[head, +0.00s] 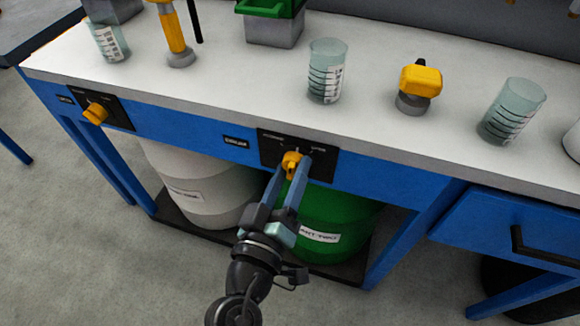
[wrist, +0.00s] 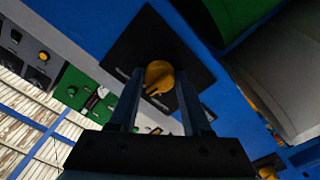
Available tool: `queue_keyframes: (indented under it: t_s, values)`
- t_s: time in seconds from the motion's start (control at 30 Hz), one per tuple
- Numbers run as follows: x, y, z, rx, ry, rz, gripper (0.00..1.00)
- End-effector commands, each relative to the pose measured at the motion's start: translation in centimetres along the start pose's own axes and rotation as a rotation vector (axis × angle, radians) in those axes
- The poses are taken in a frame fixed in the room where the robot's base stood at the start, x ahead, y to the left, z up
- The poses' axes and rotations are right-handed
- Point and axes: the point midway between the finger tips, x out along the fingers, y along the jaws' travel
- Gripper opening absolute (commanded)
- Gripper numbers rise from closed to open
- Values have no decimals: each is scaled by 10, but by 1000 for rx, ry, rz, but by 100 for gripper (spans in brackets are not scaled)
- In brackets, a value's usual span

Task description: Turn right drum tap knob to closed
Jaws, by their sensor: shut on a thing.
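The right drum tap knob (head: 291,163) is yellow and sits on a black panel (head: 321,163) on the blue front of the bench. My gripper (head: 292,172) reaches up to it from below, with one finger on each side of the knob. In the wrist view the knob (wrist: 159,75) shows between the ends of my two fingers (wrist: 160,88), in front of its black plate. The gripper is shut on the knob. The fingers hide part of the knob and panel, and the panel's small lettering is too blurred to read.
A second yellow knob (head: 96,113) is on another black panel at the left. A white drum (head: 190,185) and a green drum (head: 330,217) stand under the bench. Beakers (head: 326,71) and yellow-topped items stand on the white bench top (head: 225,92). A blue drawer (head: 540,235) is at right.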

Motion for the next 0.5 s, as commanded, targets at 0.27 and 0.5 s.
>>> queue_keyframes:
  t_s: [0.27, 0.5]
  values:
    - [0, 1, -1, -265, -2, -2, 0]
    - [0, 2, -2, -489, -2, -3, 0]
